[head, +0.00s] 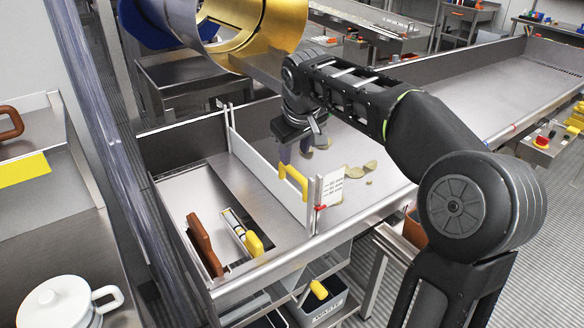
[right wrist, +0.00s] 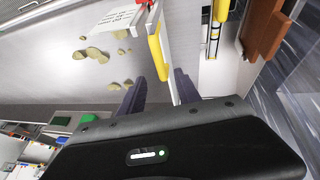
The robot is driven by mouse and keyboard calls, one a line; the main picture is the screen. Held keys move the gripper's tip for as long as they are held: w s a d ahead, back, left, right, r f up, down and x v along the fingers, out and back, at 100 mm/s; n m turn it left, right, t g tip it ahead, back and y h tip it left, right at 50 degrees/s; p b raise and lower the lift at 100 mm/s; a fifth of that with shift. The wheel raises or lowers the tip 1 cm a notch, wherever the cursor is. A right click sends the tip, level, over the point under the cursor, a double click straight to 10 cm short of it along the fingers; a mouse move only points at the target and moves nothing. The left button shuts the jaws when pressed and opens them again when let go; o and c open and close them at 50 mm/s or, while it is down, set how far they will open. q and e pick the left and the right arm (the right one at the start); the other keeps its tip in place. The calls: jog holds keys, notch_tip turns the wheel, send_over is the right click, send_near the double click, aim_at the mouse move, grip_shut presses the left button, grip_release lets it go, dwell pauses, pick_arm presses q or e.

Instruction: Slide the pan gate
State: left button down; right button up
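The pan gate (head: 262,166) is an upright light metal panel across the metal pan, with a yellow handle (head: 293,180) near its front end. The handle also shows in the right wrist view (right wrist: 157,58). My right gripper (head: 296,149) is above and just behind the handle, pointing down. In the right wrist view its two dark purple fingers (right wrist: 161,85) are apart, with the gate's edge running between them. The fingers look clear of the handle; whether they touch the gate I cannot tell. My left gripper is not in view.
A gold drum (head: 268,32) hangs over the back of the pan. A list card (head: 331,188) stands at the gate's front end by a red clip. Chips (head: 361,171) lie to the right. A brown-handled tool (head: 203,244) and yellow-handled tool (head: 248,240) lie to the left.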

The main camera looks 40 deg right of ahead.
aim_at(292, 170)
jog(key=p+x, duration=0.1)
jog(key=x, duration=0.6)
jog(key=shift+w+d+f, duration=0.1)
jog(key=shift+w+f, duration=0.05)
jog(key=shift+f, duration=0.2)
jog(key=shift+c, duration=0.4)
grip_shut()
dwell(0.7)
